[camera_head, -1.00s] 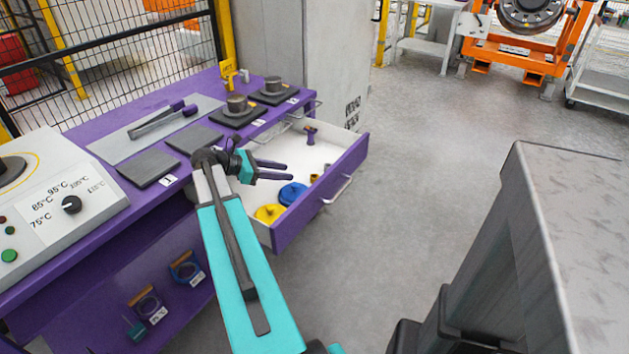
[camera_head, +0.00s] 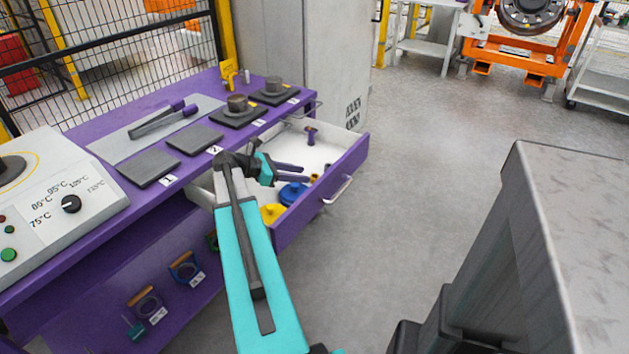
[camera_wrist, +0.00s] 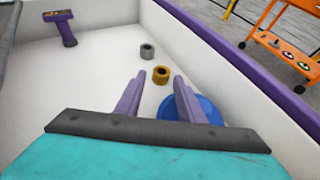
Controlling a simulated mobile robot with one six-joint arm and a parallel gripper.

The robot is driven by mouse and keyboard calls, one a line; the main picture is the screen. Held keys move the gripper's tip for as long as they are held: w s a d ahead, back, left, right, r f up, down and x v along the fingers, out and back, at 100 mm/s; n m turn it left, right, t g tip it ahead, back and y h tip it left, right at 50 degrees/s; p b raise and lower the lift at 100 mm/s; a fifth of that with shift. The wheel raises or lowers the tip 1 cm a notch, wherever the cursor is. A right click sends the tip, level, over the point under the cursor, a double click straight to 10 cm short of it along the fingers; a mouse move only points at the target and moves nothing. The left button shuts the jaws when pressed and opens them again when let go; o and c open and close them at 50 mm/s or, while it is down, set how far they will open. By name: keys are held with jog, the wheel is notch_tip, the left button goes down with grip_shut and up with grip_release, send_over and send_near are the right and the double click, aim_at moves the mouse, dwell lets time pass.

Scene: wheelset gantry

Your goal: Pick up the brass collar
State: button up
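The brass collar (camera_wrist: 161,75) is a small gold-brown ring on the white floor of the open drawer. In the wrist view it lies just beyond and between my gripper's fingertips. In the head view the collar (camera_head: 314,177) is a small brownish spot in the drawer, right of the fingers. My gripper (camera_head: 304,170) reaches over the drawer, and in the wrist view its two purple fingers (camera_wrist: 158,80) are apart with nothing between them. A grey collar (camera_wrist: 147,51) lies a little beyond the brass one.
A blue round part (camera_wrist: 203,108) lies under the right finger. A yellow round part (camera_head: 272,212) is near the drawer's front left. A purple-handled tool (camera_wrist: 65,27) is at the far left. The purple drawer wall (camera_wrist: 225,58) bounds the right side.

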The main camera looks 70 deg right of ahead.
aim_at(315, 176)
jog(key=shift+x, duration=2.3)
jog(key=shift+a, duration=0.1)
jog(key=c, duration=0.8)
jog(key=shift+r, duration=0.1)
jog(key=shift+r+p, duration=0.35)
jog(key=shift+r, duration=4.6)
